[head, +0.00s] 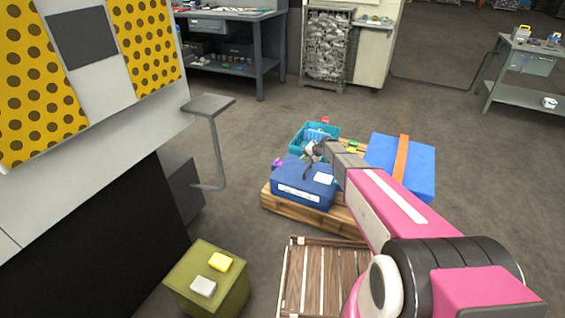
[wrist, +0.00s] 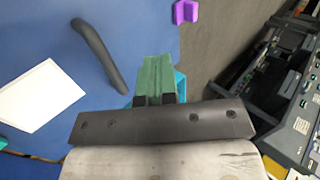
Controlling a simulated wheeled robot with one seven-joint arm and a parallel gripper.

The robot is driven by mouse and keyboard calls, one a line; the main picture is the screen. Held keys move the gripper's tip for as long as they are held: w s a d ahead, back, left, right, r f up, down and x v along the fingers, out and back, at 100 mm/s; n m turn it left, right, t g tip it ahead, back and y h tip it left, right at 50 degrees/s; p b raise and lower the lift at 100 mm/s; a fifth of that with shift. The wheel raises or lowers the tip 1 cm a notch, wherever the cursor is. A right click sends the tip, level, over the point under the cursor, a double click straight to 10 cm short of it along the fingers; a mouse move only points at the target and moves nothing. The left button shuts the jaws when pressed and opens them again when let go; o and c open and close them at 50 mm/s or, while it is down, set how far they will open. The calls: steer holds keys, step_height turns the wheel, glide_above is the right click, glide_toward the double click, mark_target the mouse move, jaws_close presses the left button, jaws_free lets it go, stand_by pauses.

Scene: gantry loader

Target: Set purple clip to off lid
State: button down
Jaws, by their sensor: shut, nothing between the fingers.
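The purple clip (head: 277,162) is at the far left edge of a blue box (head: 290,189). In the wrist view the clip (wrist: 185,11) shows at the top, L-shaped, mostly outside the edge of the blue lid (wrist: 140,25) against the floor. The lid bears a dark curved handle (wrist: 100,55) and a white label (wrist: 38,97). My gripper (head: 312,152) is above the lid, apart from the clip. In the wrist view its green fingers (wrist: 155,78) are together and empty. My wrist hides part of the box in the head view.
A teal crate (head: 316,135) stands behind the box on a wooden pallet (head: 310,213). A larger blue box with an orange strap (head: 402,160) is to the right.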

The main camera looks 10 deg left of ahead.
mark_target(278, 162)
steer(key=shift+y, duration=0.3)
steer(key=w, duration=0.1)
steer(key=w+a+f, duration=0.1)
steer(key=w+a, duration=0.1)
steer(key=shift+w+f, duration=0.1)
steer(key=shift+f, duration=0.2)
steer(key=shift+a, duration=0.1)
steer(key=x, duration=0.9)
steer(key=shift+w+a+f, duration=0.25)
steer(key=shift+w, duration=0.05)
steer(key=a, duration=0.1)
steer(key=w+a, duration=0.1)
steer(key=a, duration=0.1)
steer(key=shift+a, duration=0.45)
